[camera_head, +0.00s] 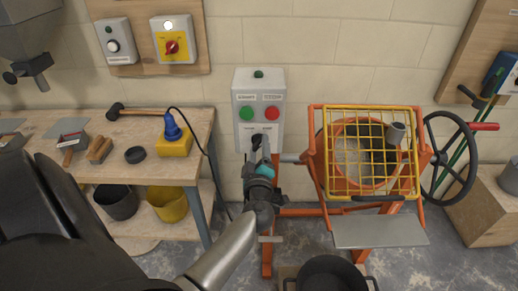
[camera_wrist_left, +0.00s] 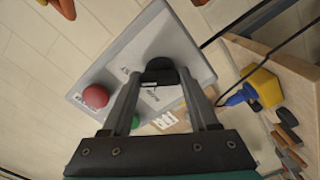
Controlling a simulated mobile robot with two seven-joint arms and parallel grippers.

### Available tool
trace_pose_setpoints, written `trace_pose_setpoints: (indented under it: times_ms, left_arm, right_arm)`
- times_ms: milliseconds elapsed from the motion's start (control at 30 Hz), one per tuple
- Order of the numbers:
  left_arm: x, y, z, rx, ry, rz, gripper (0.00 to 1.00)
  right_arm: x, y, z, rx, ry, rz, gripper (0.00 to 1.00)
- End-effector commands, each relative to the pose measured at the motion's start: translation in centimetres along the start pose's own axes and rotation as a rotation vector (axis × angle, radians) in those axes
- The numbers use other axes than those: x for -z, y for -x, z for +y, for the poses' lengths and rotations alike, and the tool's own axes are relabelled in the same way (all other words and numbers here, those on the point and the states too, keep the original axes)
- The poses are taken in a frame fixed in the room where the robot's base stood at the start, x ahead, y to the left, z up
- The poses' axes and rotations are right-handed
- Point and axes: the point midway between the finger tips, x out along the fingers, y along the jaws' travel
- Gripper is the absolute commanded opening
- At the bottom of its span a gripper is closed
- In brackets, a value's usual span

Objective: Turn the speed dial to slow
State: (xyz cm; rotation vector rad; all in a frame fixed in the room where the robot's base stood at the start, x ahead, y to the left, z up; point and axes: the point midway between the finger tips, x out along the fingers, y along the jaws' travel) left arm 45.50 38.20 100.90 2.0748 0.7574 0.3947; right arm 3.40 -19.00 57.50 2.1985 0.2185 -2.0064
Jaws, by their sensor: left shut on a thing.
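The black speed dial (camera_wrist_left: 160,68) sits low on the box face. My left gripper (camera_head: 260,143) is at the dial and hides most of it in the head view. In the left wrist view its two fingers (camera_wrist_left: 160,78) are shut on the dial, one on each side. The dial's pointer and the small labels cannot be read. My right gripper is not in view.
The orange mixer with a yellow grid (camera_head: 362,125) and a handwheel (camera_head: 449,190) stands close right of the box. A workbench (camera_head: 190,115) with a yellow-and-blue tool (camera_head: 175,140) and a hammer is at left.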

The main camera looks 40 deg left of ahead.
Motion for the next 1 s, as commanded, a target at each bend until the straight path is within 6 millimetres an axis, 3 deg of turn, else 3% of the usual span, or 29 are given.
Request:
trace_pose_setpoints:
  times_ms: [33,233,633,1000]
  left_arm:
    - [-0.02,0.03,-0.03,0.001,0.000,0.000,0.26]
    - [-0.03,0.03,-0.03,0.001,0.000,-0.001,0.04]
    - [-0.04,0.03,0.01,0.002,0.083,-0.001,0.04]
    - [-0.06,0.03,0.06,0.003,0.385,-0.001,0.04]
  right_arm:
    - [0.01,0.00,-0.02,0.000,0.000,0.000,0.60]
    - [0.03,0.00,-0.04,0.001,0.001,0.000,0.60]
    - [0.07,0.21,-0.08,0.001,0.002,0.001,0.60]
    - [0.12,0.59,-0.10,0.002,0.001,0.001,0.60]
